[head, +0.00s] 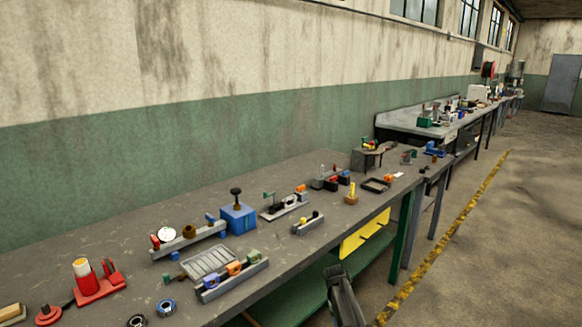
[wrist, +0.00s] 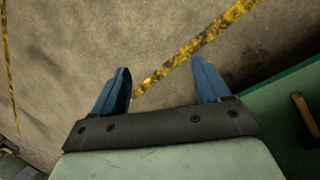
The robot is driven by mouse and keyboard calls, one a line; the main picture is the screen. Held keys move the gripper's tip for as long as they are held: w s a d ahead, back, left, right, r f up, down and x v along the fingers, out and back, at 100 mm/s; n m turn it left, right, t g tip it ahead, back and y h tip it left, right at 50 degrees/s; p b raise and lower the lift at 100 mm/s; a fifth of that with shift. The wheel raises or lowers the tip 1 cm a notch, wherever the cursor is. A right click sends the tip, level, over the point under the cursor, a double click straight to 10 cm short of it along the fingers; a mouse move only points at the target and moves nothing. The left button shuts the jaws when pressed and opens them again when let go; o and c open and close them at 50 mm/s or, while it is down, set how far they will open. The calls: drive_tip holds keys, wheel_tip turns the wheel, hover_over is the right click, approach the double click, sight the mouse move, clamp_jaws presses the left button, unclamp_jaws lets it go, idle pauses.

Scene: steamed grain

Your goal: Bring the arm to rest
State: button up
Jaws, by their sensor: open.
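My gripper (wrist: 162,68) shows in the wrist view with its two blue fingers spread apart. Nothing is between them. Past the fingers is bare concrete floor (wrist: 75,60) with a worn yellow line (wrist: 190,45). In the head view, a dark grey part of my arm rises from the bottom edge, in front of the long workbench. The fingers cannot be made out there.
The grey workbench (head: 330,216) holds many small fixtures, among them a blue block with a black knob (head: 238,217) and a red stand (head: 98,286). A yellow drawer (head: 364,234) is under its front edge. The floor (head: 500,255) to the right is clear.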

drive_tip(key=s+f+g, duration=0.2)
drive_tip(key=s+f, duration=0.9)
drive_tip(key=s, duration=0.2)
drive_tip(key=s+a+f+g+y, duration=0.1)
drive_tip(key=s+f, duration=0.2)
drive_tip(key=s, duration=1)
drive_tip(key=s+a+f+m+g+y, duration=0.1)
drive_tip(key=s+f, duration=0.3)
drive_tip(key=s, duration=1)
drive_tip(key=s+a+f+g+y, duration=0.1)
drive_tip(key=s+f+g, duration=0.1)
drive_tip(key=s, duration=1.1)
drive_tip(key=shift+s+f+m, duration=0.2)
drive_tip(key=shift+f+m, duration=0.2)
drive_tip(key=shift+f, duration=0.5)
